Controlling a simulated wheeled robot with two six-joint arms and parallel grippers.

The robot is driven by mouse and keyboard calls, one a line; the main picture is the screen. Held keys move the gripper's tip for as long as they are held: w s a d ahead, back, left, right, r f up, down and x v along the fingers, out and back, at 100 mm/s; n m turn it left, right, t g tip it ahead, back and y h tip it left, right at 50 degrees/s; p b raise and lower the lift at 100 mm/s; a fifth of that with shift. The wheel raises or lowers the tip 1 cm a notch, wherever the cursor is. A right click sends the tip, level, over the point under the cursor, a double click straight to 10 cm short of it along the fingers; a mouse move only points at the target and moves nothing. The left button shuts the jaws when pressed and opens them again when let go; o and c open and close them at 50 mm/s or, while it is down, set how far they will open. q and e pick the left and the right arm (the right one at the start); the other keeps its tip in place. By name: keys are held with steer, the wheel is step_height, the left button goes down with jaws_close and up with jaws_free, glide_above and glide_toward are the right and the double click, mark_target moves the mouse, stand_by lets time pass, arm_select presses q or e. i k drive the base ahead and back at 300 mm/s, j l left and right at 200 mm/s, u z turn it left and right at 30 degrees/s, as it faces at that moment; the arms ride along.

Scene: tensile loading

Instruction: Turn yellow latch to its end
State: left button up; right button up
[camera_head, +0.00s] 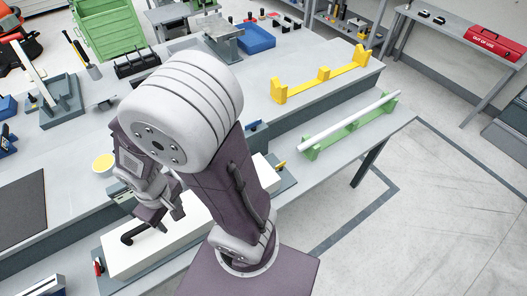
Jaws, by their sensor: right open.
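A small yellow piece (281,165), which looks like the yellow latch, shows at the right end of the white machine body (130,262), just right of my right arm. How far it is turned is too small to tell. My right gripper (167,214) is open and points down over the white body, near a black bent handle (136,233). It is apart from the yellow piece, to its left. My right arm hides the middle of the white body. My left gripper is not in view.
A yellow rack (322,76) stands on the raised shelf. A green rack holding a white tube (350,121) is on the lower bench at right. A red-knobbed part (99,266) is at lower left.

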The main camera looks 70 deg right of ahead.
mark_target(279, 167)
steer(key=z, duration=0.45)
steer(key=l+z, duration=0.1)
steer(key=z, duration=1.2)
steer(key=i+z, duration=0.1)
steer(key=z, duration=0.75)
steer(key=l+u, duration=0.25)
steer(key=u, duration=0.15)
steer(key=l+u, duration=0.25)
steer(key=u, duration=0.15)
steer(key=i, duration=0.05)
